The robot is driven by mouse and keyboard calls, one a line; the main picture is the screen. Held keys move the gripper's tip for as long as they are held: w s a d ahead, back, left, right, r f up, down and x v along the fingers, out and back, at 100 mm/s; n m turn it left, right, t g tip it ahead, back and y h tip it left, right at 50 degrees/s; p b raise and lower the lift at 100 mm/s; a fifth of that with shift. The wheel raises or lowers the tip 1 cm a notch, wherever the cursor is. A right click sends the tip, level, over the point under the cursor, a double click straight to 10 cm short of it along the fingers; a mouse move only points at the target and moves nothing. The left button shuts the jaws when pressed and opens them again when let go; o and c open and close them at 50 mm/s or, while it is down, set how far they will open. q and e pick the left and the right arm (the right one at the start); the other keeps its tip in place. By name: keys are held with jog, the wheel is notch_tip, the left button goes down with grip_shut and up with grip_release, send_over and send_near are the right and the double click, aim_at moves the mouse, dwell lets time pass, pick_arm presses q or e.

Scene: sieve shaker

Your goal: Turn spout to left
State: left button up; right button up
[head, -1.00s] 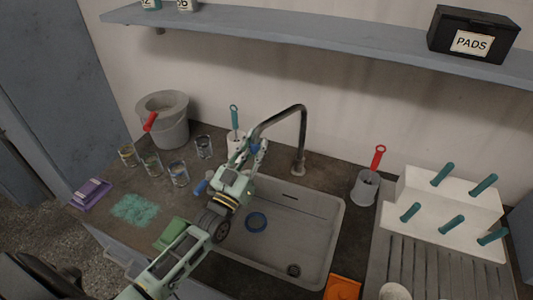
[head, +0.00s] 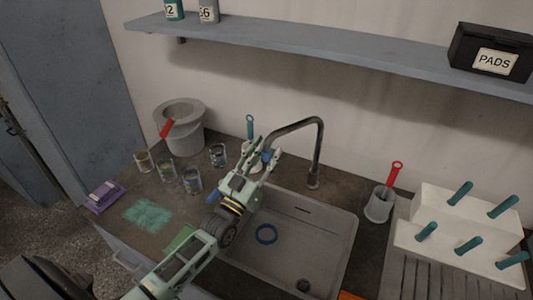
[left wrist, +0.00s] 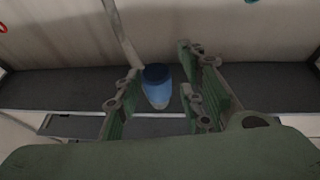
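The spout (head: 318,140) is a dark grey curved pipe that rises behind the sink (head: 337,240), arches over and points left, ending in a blue tip (head: 266,154). My left gripper (head: 265,155) is at this end of the spout, above the sink's back left corner. In the left wrist view the blue tip (left wrist: 157,86) sits between the two open fingers (left wrist: 160,100), with a visible gap on the right finger's side. On the left side I cannot tell whether the finger touches it. My right gripper is not in view.
Several glasses (head: 192,181) and a grey bucket (head: 184,130) stand left of the sink. A teal-handled brush (head: 250,127) stands behind my gripper. A grey cup (head: 379,206) with a red handle and a white rack (head: 450,225) stand to the right. A shelf (head: 330,58) runs above.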

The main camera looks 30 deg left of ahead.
pick_arm(q)
jog(key=shift+d, duration=0.1)
jog(key=shift+s+f, duration=0.1)
jog(key=shift+f, duration=0.05)
jog(key=v, duration=1.1)
jog(key=shift+s, duration=0.35)
jog(key=shift+f, duration=0.1)
